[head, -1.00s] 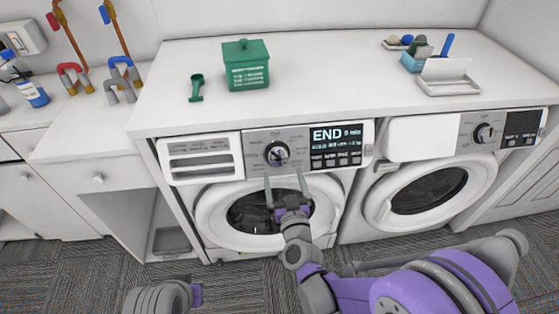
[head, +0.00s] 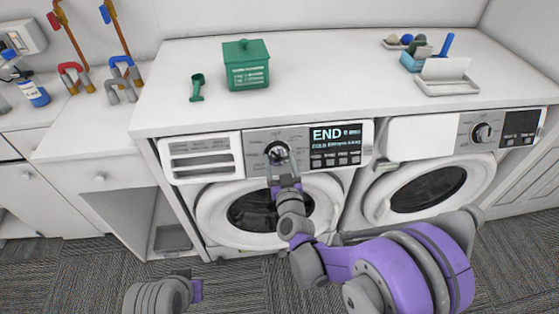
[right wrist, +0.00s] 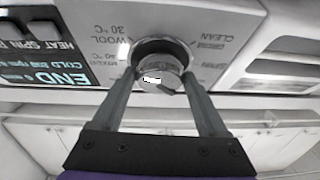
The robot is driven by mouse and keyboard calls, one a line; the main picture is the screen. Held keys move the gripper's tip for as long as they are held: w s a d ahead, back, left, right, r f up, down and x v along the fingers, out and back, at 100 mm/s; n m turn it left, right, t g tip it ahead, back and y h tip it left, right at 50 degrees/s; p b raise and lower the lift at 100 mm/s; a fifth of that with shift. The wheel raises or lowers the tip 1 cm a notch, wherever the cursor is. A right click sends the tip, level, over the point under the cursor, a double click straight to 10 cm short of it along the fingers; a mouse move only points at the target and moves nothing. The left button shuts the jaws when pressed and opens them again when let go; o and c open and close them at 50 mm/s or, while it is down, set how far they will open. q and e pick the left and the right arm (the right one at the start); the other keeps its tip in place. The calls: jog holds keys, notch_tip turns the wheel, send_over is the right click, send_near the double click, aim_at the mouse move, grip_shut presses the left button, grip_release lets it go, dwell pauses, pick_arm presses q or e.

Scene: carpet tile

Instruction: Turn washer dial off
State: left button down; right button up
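The left washer (head: 180,195) has a round silver dial (head: 276,151) on its control panel, and its lit display (head: 335,145) reads END. The dial also shows in the right wrist view (right wrist: 160,80), with a dark line on its face. My right gripper (head: 281,160) is at the dial, which is partly hidden behind it in the head view. In the right wrist view its two fingers (right wrist: 160,72) stand open on either side of the dial, close to its edges. Firm contact cannot be made out. My left gripper is not in view.
A second washer (head: 395,140) with its own dial (head: 482,133) stands to the right. The white countertop (head: 330,80) above holds a green box (head: 246,72), a green scoop (head: 197,88) and a tray (head: 447,86). The carpet in front is clear.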

jog(key=c, duration=0.5)
jog(key=shift+a+f+m+h+b, duration=0.15)
jog(key=shift+m+h+b, duration=0.35)
jog(key=shift+m+b, duration=0.55)
jog(key=shift+c, duration=0.2)
jog(key=shift+m+h+b, duration=0.6)
jog(key=shift+m+b, duration=0.1)
jog(key=shift+m, duration=0.25)
jog(key=m+h+b, duration=0.1)
jog(key=m, duration=0.2)
jog(key=shift+a+h, duration=0.1)
jog(key=shift+h, duration=0.2)
jog(key=shift+a+r+m+g+h, duration=0.1)
jog(key=shift+m+g+h, duration=0.3)
jog(key=shift+m, duration=0.75)
jog(key=shift+r+m+g+h, duration=0.1)
jog(key=shift+m+g+h, duration=0.1)
jog(key=shift+m+h, duration=0.7)
jog(key=shift+m, duration=0.45)
jog(key=o, duration=1.3)
jog(key=shift+c, duration=0.2)
jog(key=shift+s, duration=0.1)
